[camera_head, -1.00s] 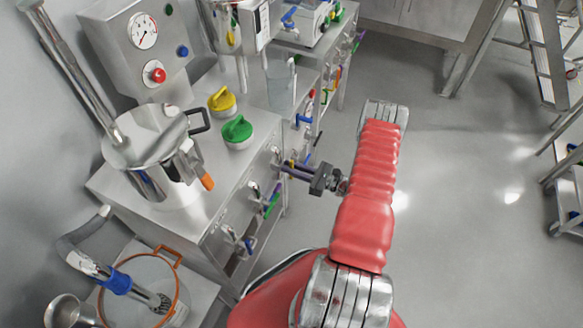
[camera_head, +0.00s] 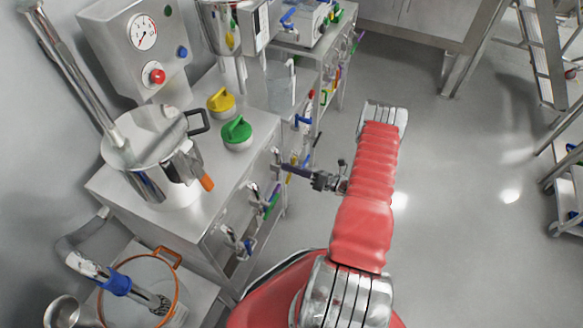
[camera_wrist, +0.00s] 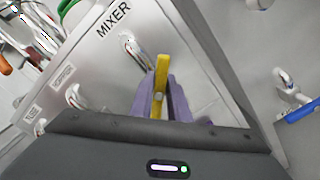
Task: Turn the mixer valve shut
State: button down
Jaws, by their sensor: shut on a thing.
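The mixer valve is on the steel cabinet front, below the printed word MIXER, in the wrist view. Its yellow lever (camera_wrist: 162,66) stands between the purple fingers of my gripper (camera_wrist: 160,88), which is shut on it. Its bent metal pipe (camera_wrist: 134,52) shows just beyond the lever. In the head view my gripper (camera_head: 281,165) reaches left from my red arm to the cabinet's front. The valve is small there and partly hidden by the fingers, so I cannot tell the lever's exact angle to the pipe.
Other labelled valves sit on the same cabinet (camera_head: 212,222), to the left in the wrist view. A blue-handled valve (camera_wrist: 302,111) is at the right there. A steel pot (camera_head: 165,190) and green knob (camera_head: 236,133) stand on top. The floor (camera_head: 465,215) to the right is clear.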

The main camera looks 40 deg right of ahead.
jog(key=m, duration=0.2)
jog(key=d+m, duration=0.1)
jog(key=m, duration=0.2)
jog(key=shift+w+f+m, duration=0.15)
jog(key=shift+f+m, duration=0.05)
jog(key=shift+m, duration=0.1)
jog(key=shift+a+f+m, duration=0.1)
jog(key=shift+f+m, duration=0.1)
jog(key=shift+m, duration=1.3)
jog(key=shift+a, duration=0.15)
jog(key=c, duration=1.7)
grip_release()
jog(key=v, duration=1.3)
jog(key=shift+s+f, duration=0.1)
jog(key=shift+s, duration=0.3)
